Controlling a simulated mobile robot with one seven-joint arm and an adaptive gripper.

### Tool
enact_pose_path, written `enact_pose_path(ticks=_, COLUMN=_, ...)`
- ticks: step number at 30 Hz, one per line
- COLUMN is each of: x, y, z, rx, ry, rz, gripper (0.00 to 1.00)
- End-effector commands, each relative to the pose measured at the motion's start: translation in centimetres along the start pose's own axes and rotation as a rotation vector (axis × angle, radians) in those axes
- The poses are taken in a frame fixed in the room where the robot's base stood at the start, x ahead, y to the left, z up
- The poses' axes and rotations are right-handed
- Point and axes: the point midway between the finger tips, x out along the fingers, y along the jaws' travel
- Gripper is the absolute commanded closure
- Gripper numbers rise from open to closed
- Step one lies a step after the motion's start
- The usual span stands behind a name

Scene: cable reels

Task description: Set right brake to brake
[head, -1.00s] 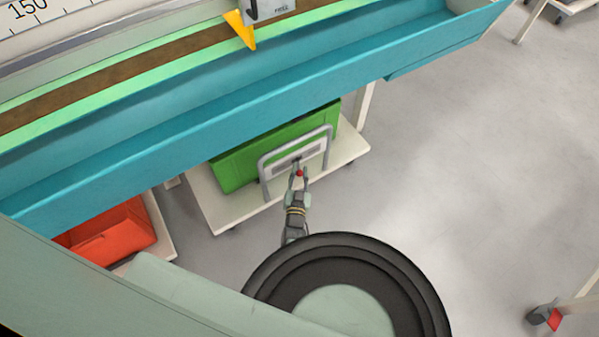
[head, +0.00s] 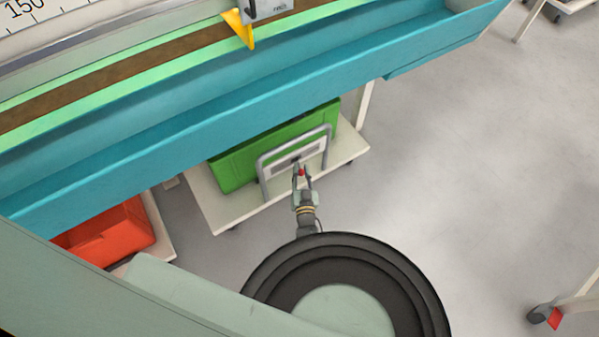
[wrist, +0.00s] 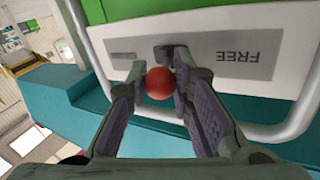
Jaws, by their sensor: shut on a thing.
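The brake lever ends in a red ball knob (wrist: 159,83), small in the head view (head: 301,172). Its dark stem (wrist: 168,54) rises from a pale plate (wrist: 215,60) framed by a grey tube (head: 264,178). The plate bears the upside-down word FREE on the right in the wrist view; no other word is readable. The knob sits left of that word, near the plate's middle. My gripper (wrist: 155,85) is shut on the knob, a finger on each side. The plate stands before a green crate (head: 240,165).
A teal trough (head: 200,140) runs above the crate. A white low trolley (head: 215,210) carries the crate. An orange crate (head: 115,235) is at lower left. Open grey floor (head: 430,170) extends to the right.

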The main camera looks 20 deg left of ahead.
Motion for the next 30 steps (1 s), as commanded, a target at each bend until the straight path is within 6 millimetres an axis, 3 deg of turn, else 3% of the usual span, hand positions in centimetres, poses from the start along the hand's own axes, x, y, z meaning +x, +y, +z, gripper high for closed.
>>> enact_pose_path(ticks=30, x=1.9, y=3.1, z=-0.5, rx=-0.002, ry=-0.12, rz=-0.64, gripper=1.0)
